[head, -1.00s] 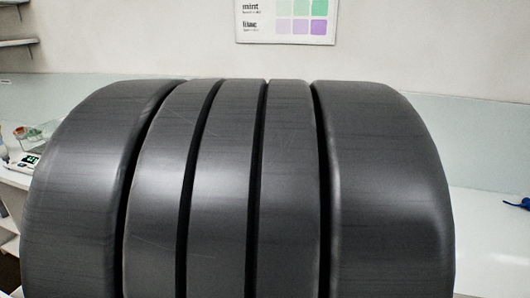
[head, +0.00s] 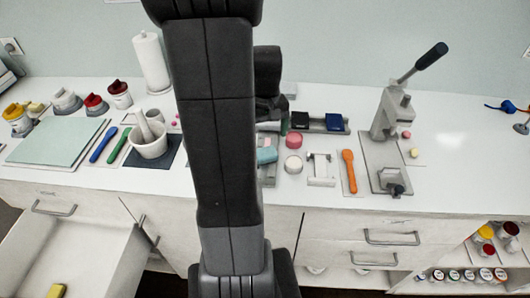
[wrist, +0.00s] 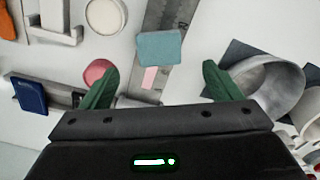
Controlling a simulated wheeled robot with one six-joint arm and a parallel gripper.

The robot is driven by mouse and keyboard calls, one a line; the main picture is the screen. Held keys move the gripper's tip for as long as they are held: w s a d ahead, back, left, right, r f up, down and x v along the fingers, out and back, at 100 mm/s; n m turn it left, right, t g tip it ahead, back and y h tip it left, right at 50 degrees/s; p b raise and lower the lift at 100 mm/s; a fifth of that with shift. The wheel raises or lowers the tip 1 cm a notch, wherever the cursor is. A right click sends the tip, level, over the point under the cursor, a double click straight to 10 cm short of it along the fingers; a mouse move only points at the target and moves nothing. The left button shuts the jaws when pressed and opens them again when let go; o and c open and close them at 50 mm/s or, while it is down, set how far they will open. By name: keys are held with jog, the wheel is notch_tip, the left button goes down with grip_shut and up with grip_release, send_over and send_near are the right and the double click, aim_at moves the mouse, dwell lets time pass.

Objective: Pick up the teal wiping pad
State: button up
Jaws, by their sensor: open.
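The teal wiping pad (wrist: 159,48) lies on a grey flat metal strip (wrist: 172,15) in the wrist view, ahead of my fingertips. In the head view the pad (head: 267,155) shows just right of my arm, which may hide part of it. A small pink piece (wrist: 150,77) sits by the pad's near edge. My gripper (wrist: 160,84) is open, its green fingers spread wide with nothing between the tips.
A pink round piece (wrist: 97,72) is near the left finger. The white mortar (wrist: 268,85) on its dark mat is near the right finger. A lever press (head: 390,115) stands right on the counter. An open drawer (head: 70,255) juts out at lower left.

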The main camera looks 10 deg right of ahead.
aim_at(266, 152)
jog(key=shift+w+f+p, duration=0.1)
jog(key=shift+f+p, duration=0.45)
jog(key=shift+f, duration=3.2)
jog(key=c, duration=1.2)
jog(key=shift+o, duration=0.2)
notch_tip(266, 152, up, 10)
jog(key=shift+b, duration=0.45)
